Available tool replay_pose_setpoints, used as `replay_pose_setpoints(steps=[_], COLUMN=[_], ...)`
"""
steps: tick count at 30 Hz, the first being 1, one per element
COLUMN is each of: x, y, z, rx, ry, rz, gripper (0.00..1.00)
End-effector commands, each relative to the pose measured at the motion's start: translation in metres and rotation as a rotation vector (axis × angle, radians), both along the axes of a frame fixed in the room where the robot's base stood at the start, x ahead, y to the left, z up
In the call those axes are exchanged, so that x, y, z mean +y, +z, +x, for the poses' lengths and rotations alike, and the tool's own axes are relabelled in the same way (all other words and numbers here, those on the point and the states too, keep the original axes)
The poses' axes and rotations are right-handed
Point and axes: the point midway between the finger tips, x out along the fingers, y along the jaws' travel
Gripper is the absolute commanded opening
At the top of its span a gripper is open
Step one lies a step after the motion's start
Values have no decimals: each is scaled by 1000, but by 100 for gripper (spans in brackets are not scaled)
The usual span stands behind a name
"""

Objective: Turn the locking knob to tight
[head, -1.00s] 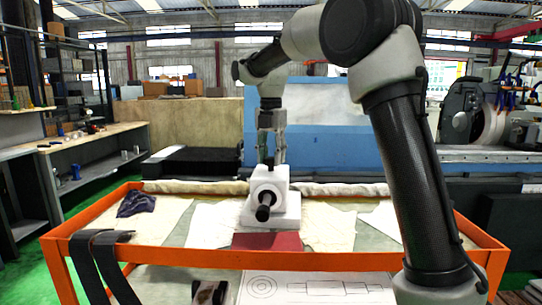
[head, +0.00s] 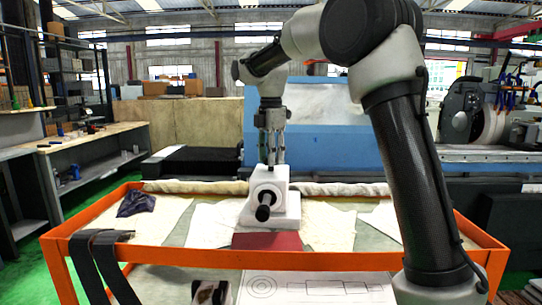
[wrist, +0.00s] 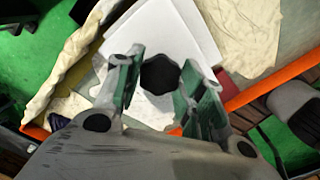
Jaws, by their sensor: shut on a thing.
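A white tailstock-like block (head: 272,205) stands upright on the orange-framed table, with a black handle (head: 263,213) pointing towards me from its front. My gripper (head: 272,160) points down from above onto the top of this block. In the wrist view my gripper (wrist: 165,85) has a finger on either side of a dark, many-sided knob (wrist: 160,73), shut on it. The knob sits over the white block. In the head view the fingers mostly hide the knob. I cannot read any mark showing how tight the knob is.
The table's orange rim (head: 330,261) surrounds the block. A dark red pad (head: 267,241) lies in front of it, and a dark cloth (head: 136,203) lies at left. A blue machine (head: 330,150) stands behind. Black straps (head: 100,262) hang over the front left rim.

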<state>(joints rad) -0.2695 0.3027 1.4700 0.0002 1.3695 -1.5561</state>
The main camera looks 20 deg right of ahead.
Motion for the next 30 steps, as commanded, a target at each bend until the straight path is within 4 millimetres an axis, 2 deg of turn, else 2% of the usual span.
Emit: replay_pose_setpoints(steps=[30], x=[0], y=[1], z=[0], rx=[-4], ry=[-961], rz=[1], gripper=[15])
